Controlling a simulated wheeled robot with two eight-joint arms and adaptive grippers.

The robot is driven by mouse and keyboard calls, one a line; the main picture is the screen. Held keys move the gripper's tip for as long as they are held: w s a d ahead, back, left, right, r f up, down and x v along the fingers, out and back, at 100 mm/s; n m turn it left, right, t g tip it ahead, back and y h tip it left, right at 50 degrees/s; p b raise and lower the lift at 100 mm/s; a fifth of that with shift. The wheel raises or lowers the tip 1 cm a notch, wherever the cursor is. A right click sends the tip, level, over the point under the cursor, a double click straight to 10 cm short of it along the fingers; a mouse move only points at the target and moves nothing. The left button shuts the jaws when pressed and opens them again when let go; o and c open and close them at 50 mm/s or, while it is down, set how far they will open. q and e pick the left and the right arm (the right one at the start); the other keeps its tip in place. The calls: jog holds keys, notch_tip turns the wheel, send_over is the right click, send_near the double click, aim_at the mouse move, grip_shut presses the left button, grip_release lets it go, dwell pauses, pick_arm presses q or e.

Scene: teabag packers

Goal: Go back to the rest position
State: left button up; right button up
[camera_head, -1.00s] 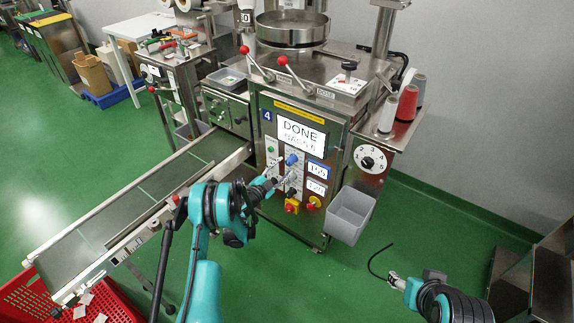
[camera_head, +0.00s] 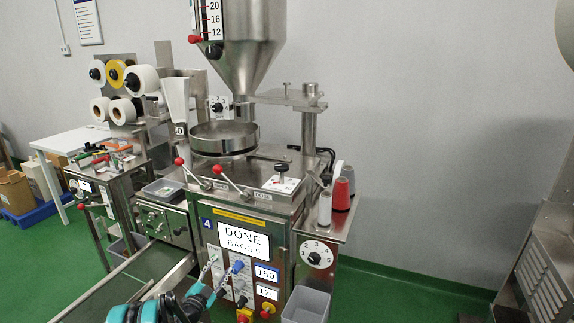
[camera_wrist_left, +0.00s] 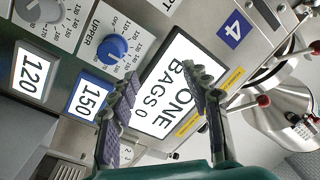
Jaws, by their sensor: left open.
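My left gripper (camera_head: 216,276) shows low in the head view, in front of the control panel of the steel packing machine (camera_head: 262,204). In the left wrist view, its two fingers (camera_wrist_left: 162,86) are apart with nothing between them. Behind them are the screen (camera_wrist_left: 176,88) reading DONE and BAGS 0, and the blue knob (camera_wrist_left: 110,47). The fingers cover part of the screen's lettering. I cannot tell how far the fingertips are from the panel. My right gripper is in neither view.
Red-tipped levers (camera_head: 198,174) stick out above the panel. A grey bin (camera_head: 305,306) hangs at the machine's right. The conveyor (camera_head: 140,284) runs out to the lower left. Green floor (camera_head: 395,296) is open right of the machine, before a steel unit (camera_head: 545,255).

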pick_arm(q)
notch_tip(320, 180, up, 15)
jog(key=a+n+t+y, duration=0.1)
jog(key=a+n+y, duration=0.1)
jog(key=n+y, duration=0.3)
jog(key=s+a+r+n+g+y, duration=0.1)
jog(key=s+r+n+g+y, duration=0.3)
jog(key=s+r, duration=0.55)
jog(key=s+d+f+g+h, duration=0.1)
jog(key=s+d+f, duration=0.3)
jog(key=s, duration=0.7)
jog(key=s+d+f+n+g+h, duration=0.1)
jog(key=s+d+f+g, duration=0.3)
jog(key=s, duration=0.7)
jog(key=s+d+f+n+g+h, duration=0.1)
jog(key=s+d+f+g+h, duration=0.1)
jog(key=s, duration=0.9)
jog(key=d+f+g, duration=0.1)
jog(key=d+f, duration=0.1)
jog(key=d, duration=0.1)
jog(key=shift+s+f, duration=0.25)
